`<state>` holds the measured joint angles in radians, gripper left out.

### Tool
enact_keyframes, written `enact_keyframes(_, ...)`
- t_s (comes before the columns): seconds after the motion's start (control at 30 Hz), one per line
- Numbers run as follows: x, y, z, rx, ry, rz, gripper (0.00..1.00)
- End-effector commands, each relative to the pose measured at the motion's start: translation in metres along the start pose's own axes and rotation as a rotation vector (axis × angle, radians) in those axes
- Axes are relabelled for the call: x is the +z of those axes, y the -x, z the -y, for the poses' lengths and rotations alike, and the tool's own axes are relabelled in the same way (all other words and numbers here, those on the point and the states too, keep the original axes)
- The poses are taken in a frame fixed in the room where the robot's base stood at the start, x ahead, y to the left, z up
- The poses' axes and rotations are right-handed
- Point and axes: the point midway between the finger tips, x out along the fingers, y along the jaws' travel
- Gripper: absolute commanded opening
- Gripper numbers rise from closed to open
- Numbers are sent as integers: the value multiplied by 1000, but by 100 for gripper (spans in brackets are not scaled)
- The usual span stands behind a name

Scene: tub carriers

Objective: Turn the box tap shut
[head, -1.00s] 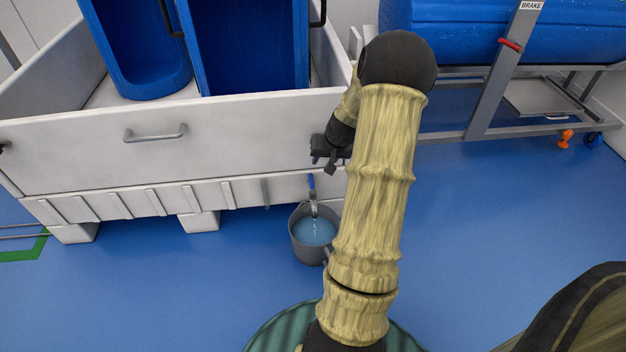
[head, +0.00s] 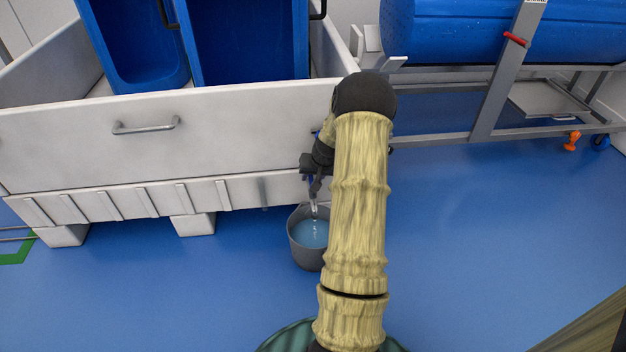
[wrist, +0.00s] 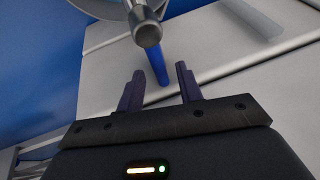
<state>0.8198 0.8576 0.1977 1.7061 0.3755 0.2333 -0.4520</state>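The box tap (head: 313,206) sits low on the front of the white box (head: 80,150), with water falling from it into a grey bucket (head: 304,258). In the wrist view the tap's metal spout (wrist: 147,30) and blue lever (wrist: 157,62) show clearly. My gripper (wrist: 160,72) is open, and in that view the lever lies between its two dark fingers, with gaps on both sides. In the head view my gripper (head: 314,184) is right at the tap and covers most of the lever. I cannot tell whether a finger touches it.
Blue tubs (head: 250,40) stand in the white box. A blue tub on a grey metal frame (head: 497,85) with a red handle is at the right. An orange-footed caster (head: 572,141) stands at its far end. The blue floor (head: 480,230) right of my arm is clear.

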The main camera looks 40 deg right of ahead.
Motion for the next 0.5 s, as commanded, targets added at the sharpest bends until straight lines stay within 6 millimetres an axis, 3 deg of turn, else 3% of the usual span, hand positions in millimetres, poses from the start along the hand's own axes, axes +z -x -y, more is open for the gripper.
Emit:
enact_keyframes(0.2, 0, 0, 0, 0, 0, 0, 36)
enact_keyframes(0.4, 0, 0, 0, 0, 0, 0, 0)
enact_keyframes(0.5, 0, 0, 0, 0, 0, 0, 0)
